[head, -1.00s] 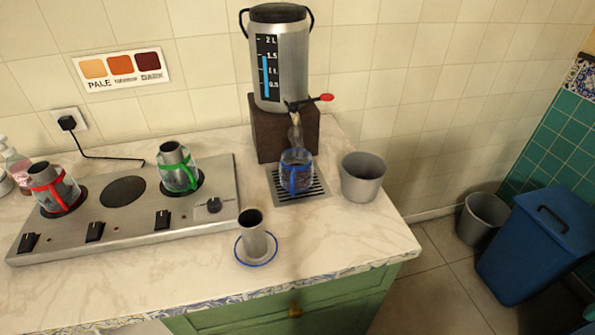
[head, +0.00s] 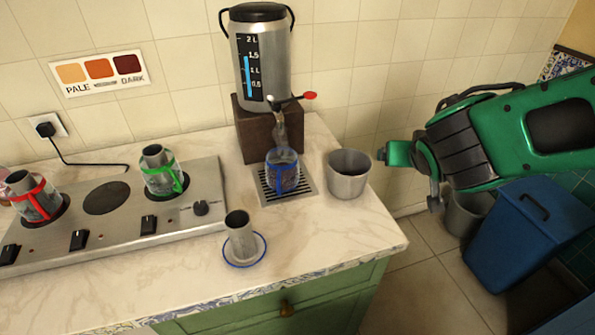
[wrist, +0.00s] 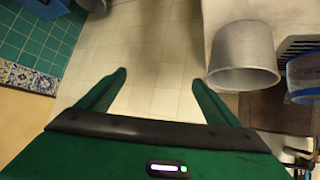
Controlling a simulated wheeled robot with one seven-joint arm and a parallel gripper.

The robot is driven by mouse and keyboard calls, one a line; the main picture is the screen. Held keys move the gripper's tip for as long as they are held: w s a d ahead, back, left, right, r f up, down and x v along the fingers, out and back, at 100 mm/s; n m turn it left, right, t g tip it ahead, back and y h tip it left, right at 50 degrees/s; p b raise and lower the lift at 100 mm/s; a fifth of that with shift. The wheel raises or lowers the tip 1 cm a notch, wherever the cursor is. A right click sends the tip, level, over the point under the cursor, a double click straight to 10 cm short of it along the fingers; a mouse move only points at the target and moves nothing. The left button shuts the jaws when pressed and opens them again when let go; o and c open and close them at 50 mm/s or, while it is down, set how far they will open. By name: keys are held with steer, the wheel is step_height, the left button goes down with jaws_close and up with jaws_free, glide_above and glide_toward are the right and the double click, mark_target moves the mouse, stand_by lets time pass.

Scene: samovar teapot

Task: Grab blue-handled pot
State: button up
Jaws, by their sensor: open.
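The blue-handled pot (head: 283,172) stands on the drip grate under the samovar's tap in the head view. A stream seems to run from the tap into it. In the wrist view part of the pot (wrist: 304,78) shows at the right edge. My green gripper (head: 400,170) has come in from the right in the head view, to the right of the grey bucket and apart from the pot. In the wrist view my gripper (wrist: 160,92) is open, with nothing between its fingers and floor tiles behind.
A grey bucket (head: 348,174) stands between my gripper and the pot. The samovar (head: 262,62) sits on a brown block. A cup stands on a blue-rimmed saucer (head: 261,252). A stove (head: 110,215) holds red-handled (head: 35,196) and green-handled (head: 161,172) pots. A blue bin (head: 525,235) stands on the floor.

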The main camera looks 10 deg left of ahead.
steer(key=s+a+n+t+y, duration=0.1)
steer(key=s+a+n+y, duration=0.15)
steer(key=a, duration=0.95)
steer(key=n+y, duration=0.3)
steer(key=y, duration=0.2)
glide_toward(283, 171)
steer(key=w+f, duration=0.1)
steer(key=w+a+f, duration=0.1)
steer(key=w, duration=0.1)
steer(key=shift+w+h, duration=0.1)
steer(key=shift+h, duration=0.15)
steer(key=shift+f, duration=0.3)
steer(key=shift+w+a+f, duration=0.2)
steer(key=x, duration=1)
steer(key=shift+s, duration=0.1)
steer(key=shift+c, duration=0.5)
